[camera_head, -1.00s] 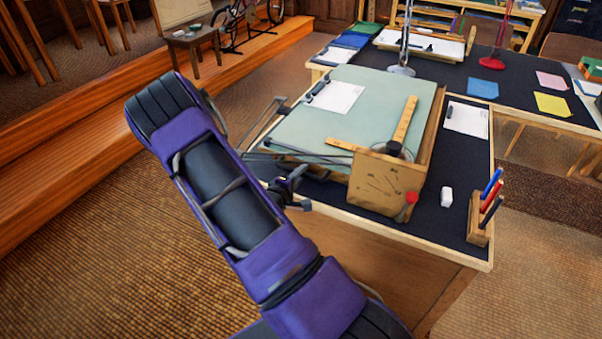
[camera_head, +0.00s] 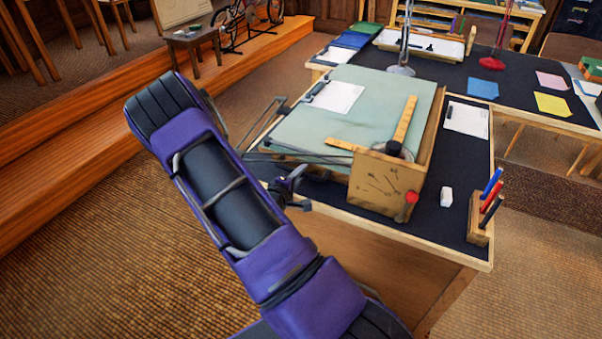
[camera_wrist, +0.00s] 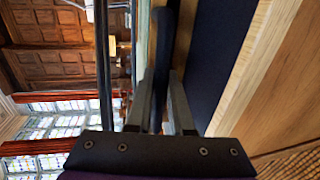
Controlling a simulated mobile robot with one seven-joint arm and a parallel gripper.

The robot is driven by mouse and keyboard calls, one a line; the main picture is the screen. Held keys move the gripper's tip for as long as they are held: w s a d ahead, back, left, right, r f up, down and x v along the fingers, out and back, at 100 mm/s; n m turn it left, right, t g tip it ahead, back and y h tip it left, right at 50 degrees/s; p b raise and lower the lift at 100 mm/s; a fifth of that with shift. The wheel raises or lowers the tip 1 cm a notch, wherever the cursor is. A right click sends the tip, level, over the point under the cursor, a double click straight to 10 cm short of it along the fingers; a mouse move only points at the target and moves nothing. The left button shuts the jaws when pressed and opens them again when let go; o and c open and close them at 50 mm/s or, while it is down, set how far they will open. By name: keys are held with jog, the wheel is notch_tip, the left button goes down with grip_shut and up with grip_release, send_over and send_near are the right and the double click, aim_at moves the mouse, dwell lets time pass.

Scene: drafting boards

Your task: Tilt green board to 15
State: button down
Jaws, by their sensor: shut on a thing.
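The green board (camera_head: 345,105) rests on the near desk, with a white sheet (camera_head: 338,96) and a yellow ruler (camera_head: 404,122) on it. A wooden side plate (camera_head: 386,185) with scale marks and a red knob (camera_head: 411,198) stands at its near right end; the marks are too small to read. My gripper (camera_head: 296,186) is at the board's near left side, partly hidden by my purple arm. In the wrist view, my gripper (camera_wrist: 161,78) is shut on a dark handle (camera_wrist: 163,55), beside the board's pale edge. The board's tilt is hard to judge.
A pen holder (camera_head: 480,222) and white eraser (camera_head: 447,197) stand on the desk's right part, near a white sheet (camera_head: 467,119). A second dark desk (camera_head: 450,78) with lamps and coloured cards lies behind. Open carpet (camera_head: 90,240) is at the left.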

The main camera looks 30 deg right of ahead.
jog(key=shift+r, duration=0.1)
jog(key=r, duration=0.2)
jog(key=r+m, duration=0.1)
jog(key=r, duration=0.1)
jog(key=s+r+m+t, duration=0.1)
jog(key=r, duration=0.2)
jog(key=shift+d+r+y+p, duration=0.1)
jog(key=shift+d+y+p, duration=0.15)
jog(key=shift+y+p, duration=0.05)
jog(key=c, duration=0.8)
grip_release()
jog(key=v, duration=1.7)
jog(key=shift+a, duration=0.2)
jog(key=shift+s, duration=0.1)
